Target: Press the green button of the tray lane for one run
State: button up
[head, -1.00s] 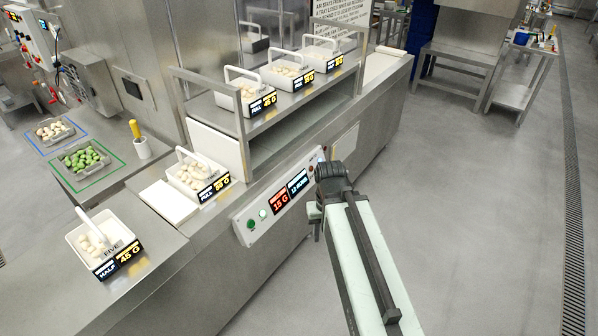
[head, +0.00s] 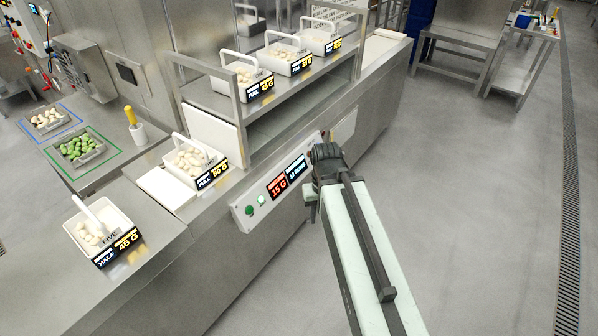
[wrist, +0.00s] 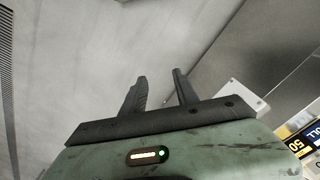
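The white control panel (head: 262,220) is on the front of the steel counter, in the head view. A green button (head: 249,210) is near its left end, with a pale round button (head: 261,200) beside it. A red 15 G display (head: 277,186) and a blue display (head: 295,168) are further right. My gripper (head: 310,195) is in front of the panel's right end and hides part of it, well right of the green button. In the wrist view my gripper (wrist: 159,76) has its two dark fingers apart with nothing between them.
A tray labelled FULL 50 G (head: 196,162) stands above the panel, and a tray labelled HALF 45 G (head: 100,232) stands at lower left. Several trays line the shelf (head: 270,95). The floor (head: 470,200) to the right is clear.

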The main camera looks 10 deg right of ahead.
grip_shut()
jog(key=shift+d, duration=0.1)
dwell(1.7)
